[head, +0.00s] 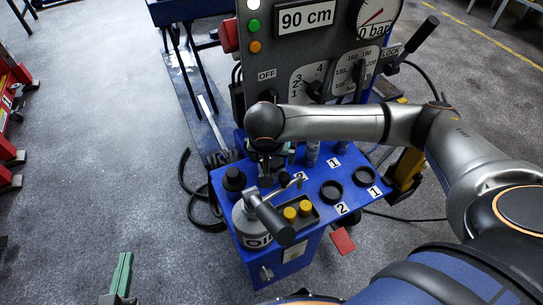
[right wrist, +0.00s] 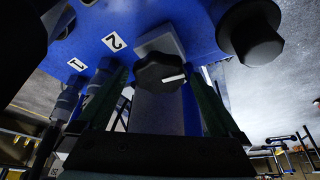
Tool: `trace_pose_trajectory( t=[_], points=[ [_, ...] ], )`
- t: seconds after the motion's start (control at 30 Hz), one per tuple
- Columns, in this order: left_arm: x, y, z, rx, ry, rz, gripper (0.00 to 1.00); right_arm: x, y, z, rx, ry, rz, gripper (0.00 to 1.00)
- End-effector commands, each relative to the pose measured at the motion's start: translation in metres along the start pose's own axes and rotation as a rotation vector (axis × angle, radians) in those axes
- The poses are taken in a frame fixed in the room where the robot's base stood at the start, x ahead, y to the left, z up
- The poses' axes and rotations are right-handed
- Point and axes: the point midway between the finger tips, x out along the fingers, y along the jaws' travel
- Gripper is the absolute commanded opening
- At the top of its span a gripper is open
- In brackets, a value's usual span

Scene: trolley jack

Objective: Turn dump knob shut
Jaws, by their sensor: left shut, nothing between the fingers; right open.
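The dump knob (right wrist: 160,72) is a black lobed knob with a white pointer line, on a grey block at the edge of the blue panel in the right wrist view. My right gripper (right wrist: 160,82) is open, with one green finger on each side of the knob; I cannot tell whether they touch it. In the head view my right gripper (head: 268,172) points down at the blue trolley top (head: 313,172), and the arm and gripper hide the knob. My left gripper (head: 119,282) shows green fingers, shut and empty, at the bottom left above the floor.
A larger black knob (head: 234,179) stands close left of my right gripper. The gauge panel (head: 310,50) rises behind.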

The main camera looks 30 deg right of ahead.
Motion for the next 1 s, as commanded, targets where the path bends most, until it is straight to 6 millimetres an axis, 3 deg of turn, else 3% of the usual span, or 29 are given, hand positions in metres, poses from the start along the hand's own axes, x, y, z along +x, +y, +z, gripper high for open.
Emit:
trace_pose_trajectory(
  t=[0.1, 0.73, 1.0],
  points=[
    [0.0000, -0.0001, -0.0001, 0.000, 0.000, 0.000, 0.00, -0.0002, -0.0001, 0.0001, 0.000, 0.000, 0.000, 0.99],
    [0.0001, -0.0002, 0.0004, 0.000, -0.002, 0.000, 0.00, -0.0007, -0.0001, -0.0001, 0.000, 0.000, 0.000, 0.29],
    [0.0005, -0.0002, -0.0002, 0.002, 0.006, -0.001, 0.00, -0.0007, -0.0009, -0.0003, 0.027, 0.001, 0.011, 0.29]
  ],
)
